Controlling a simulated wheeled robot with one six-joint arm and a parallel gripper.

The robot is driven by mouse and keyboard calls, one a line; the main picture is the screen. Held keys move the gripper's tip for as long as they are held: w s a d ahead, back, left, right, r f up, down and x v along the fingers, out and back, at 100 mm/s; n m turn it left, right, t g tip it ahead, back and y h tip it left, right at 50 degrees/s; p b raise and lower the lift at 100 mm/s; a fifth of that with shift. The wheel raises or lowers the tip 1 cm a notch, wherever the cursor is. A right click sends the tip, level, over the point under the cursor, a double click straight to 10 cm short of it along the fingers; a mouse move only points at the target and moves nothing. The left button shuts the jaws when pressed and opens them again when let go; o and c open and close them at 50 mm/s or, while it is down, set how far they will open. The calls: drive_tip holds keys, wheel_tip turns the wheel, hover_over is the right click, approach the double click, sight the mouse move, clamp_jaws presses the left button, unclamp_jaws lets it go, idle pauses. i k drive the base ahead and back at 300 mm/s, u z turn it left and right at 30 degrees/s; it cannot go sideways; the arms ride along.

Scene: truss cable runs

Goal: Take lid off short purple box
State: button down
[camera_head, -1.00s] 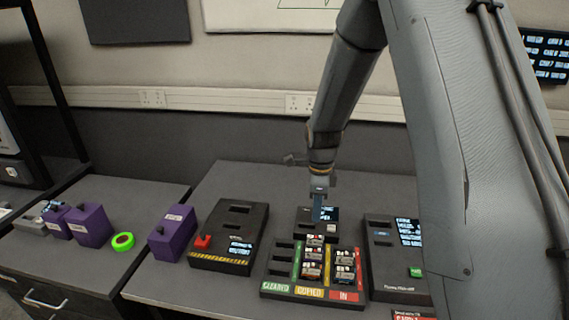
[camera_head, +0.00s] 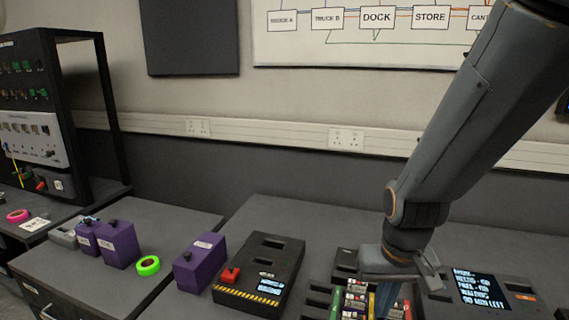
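Three purple boxes with dark knobs on top stand left of my gripper. One purple box (camera_head: 200,263) with a pale label stands alone near the left edge of the right table. A taller-looking purple box (camera_head: 118,244) and a smaller purple box (camera_head: 87,237) stand side by side on the left table. Each looks closed on top; I cannot tell which is meant by short. My gripper (camera_head: 391,298) points down over the coloured rack, well right of the boxes. A blue-grey part shows below it; whether this is fingers or a held piece is unclear.
A black device (camera_head: 258,274) with a red switch and striped front stands between the purple box and the rack (camera_head: 327,290). A green tape ring (camera_head: 148,265) lies on the left table. A black device with a screen (camera_head: 478,290) stands right.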

sight(90, 225)
drive_tip(key=u, duration=2.9)
drive_tip(key=i, duration=3.4)
drive_tip(key=z, duration=1.45)
